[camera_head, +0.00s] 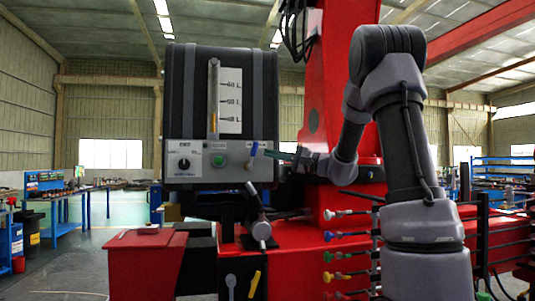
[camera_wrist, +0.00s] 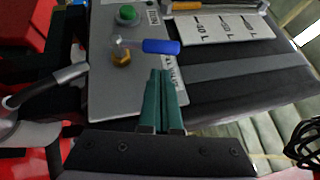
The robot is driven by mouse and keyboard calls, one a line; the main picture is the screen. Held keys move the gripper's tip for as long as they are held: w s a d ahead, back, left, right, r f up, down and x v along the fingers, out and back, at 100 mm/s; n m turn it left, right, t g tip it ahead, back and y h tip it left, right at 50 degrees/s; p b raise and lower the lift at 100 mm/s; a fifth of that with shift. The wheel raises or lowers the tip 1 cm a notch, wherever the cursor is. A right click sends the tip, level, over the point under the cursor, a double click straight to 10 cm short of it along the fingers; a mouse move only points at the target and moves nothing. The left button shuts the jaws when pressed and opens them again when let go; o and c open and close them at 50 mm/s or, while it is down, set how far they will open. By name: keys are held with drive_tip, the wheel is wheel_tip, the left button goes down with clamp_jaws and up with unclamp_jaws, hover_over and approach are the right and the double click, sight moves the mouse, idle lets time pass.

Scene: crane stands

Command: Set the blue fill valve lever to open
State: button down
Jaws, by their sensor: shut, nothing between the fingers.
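The blue fill valve lever (camera_head: 254,150) is on the right part of the grey control panel (camera_head: 230,173), standing nearly upright with a slight lean to the right. In the wrist view the blue lever (camera_wrist: 161,46) extends right from a brass fitting (camera_wrist: 121,57). My gripper (camera_head: 279,156) is to the right of the lever, its green fingers pointing toward it. In the wrist view my gripper (camera_wrist: 161,73) is shut and empty, with its tips just below the lever's handle. A small gap seems to separate them; contact is hard to judge.
A green button (camera_head: 219,160) and a black knob (camera_head: 184,163) are on the same panel. A level gauge (camera_head: 213,100) rises above on the black tank (camera_head: 263,95). Coloured levers (camera_head: 337,277) line the lower right.

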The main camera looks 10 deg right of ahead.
sight(263, 148)
drive_tip(key=shift+s+a+r, duration=0.1)
drive_tip(key=shift+a, duration=0.35)
drive_tip(key=shift+s+a+r, duration=0.1)
drive_tip(key=shift+a, duration=0.35)
drive_tip(key=shift+a+r+n+g+h, duration=0.3)
drive_tip(key=shift+a+r+n+g, duration=0.1)
drive_tip(key=shift+a+r, duration=0.35)
